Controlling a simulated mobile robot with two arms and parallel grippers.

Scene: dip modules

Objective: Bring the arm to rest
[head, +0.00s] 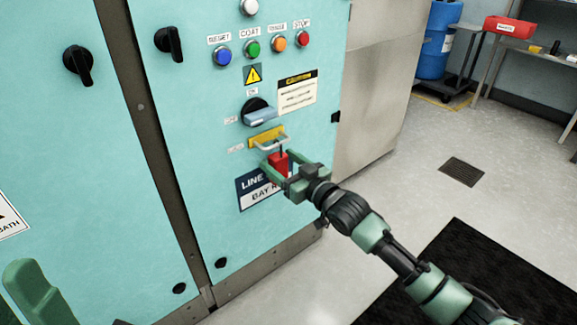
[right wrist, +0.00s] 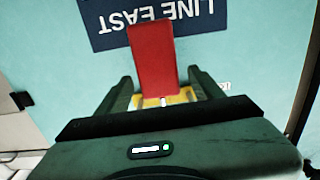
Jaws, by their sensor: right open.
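My right gripper (head: 281,160) is at the front of the teal cabinet, just below the rotary switch. Its green fingers are open on either side of a red block-like padlock (head: 278,164). In the right wrist view the red padlock (right wrist: 154,62) stands between the two dark fingers (right wrist: 162,88), with a gap showing on each side. The padlock hangs under a yellow hasp (head: 265,137) with a pale metal loop. A green part at the lower left edge appears to be my left arm; its jaws are not seen.
The teal cabinet (head: 160,190) has a switch with a blue-grey handle (head: 260,116) and several push buttons above. A dark label plate (head: 246,190) lies behind the gripper. Open floor (head: 400,190) and a black mat (head: 480,270) are at the right; a blue drum (head: 436,40) stands farther back.

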